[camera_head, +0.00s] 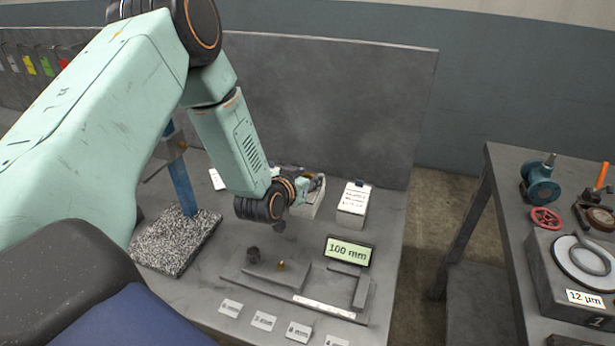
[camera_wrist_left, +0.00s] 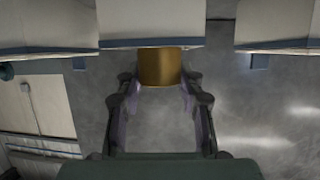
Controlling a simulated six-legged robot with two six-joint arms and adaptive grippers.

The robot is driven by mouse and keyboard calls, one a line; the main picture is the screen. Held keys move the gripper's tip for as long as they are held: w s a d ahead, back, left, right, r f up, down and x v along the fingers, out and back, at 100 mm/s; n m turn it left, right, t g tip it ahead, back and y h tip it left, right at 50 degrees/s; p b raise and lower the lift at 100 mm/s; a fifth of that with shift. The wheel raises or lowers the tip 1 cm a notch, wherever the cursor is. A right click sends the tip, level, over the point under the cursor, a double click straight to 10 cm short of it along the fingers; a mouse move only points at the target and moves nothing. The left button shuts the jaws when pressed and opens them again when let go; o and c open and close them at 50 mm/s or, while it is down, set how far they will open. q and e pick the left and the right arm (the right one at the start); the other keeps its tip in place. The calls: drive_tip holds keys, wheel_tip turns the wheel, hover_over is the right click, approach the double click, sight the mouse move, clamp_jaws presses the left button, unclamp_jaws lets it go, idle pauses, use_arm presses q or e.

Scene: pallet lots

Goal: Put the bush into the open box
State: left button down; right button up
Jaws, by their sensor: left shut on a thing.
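The bush (camera_wrist_left: 161,68) is a brass-coloured cylinder between the fingertips of my left gripper (camera_wrist_left: 160,82) in the left wrist view. The gripper is shut on it. In the head view my left gripper (camera_head: 315,184) is at the back of the bench, over the middle white box (camera_head: 308,208); I cannot make out the bush there. In the wrist view the bush overlaps the near edge of the middle box (camera_wrist_left: 115,44). I cannot tell which box is open, as their tops are partly hidden or cut off. My right gripper is not in view.
White boxes stand on either side, one at right (camera_head: 353,204) and one at left (camera_head: 216,179), partly behind my arm. A gauge display reading 100 mm (camera_head: 348,251) stands on the bench, with a grey fixture (camera_head: 290,278) and label cards (camera_head: 264,320) in front. A grey panel (camera_head: 330,110) rises behind.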

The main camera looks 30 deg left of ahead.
use_arm(q)
drive_tip(key=c, duration=1)
unclamp_jaws()
drive_tip(key=shift+c, duration=0.2)
drive_tip(key=shift+o, duration=1.1)
drive_tip(key=shift+d+r, duration=0.1)
drive_tip(key=shift+r, duration=0.05)
drive_tip(key=shift+r, duration=0.15)
drive_tip(key=shift+r+p, duration=0.55)
drive_tip(key=p+v, duration=0.2)
drive_tip(key=v, duration=1)
drive_tip(key=shift+f+p, duration=0.25)
drive_tip(key=shift+p, duration=0.1)
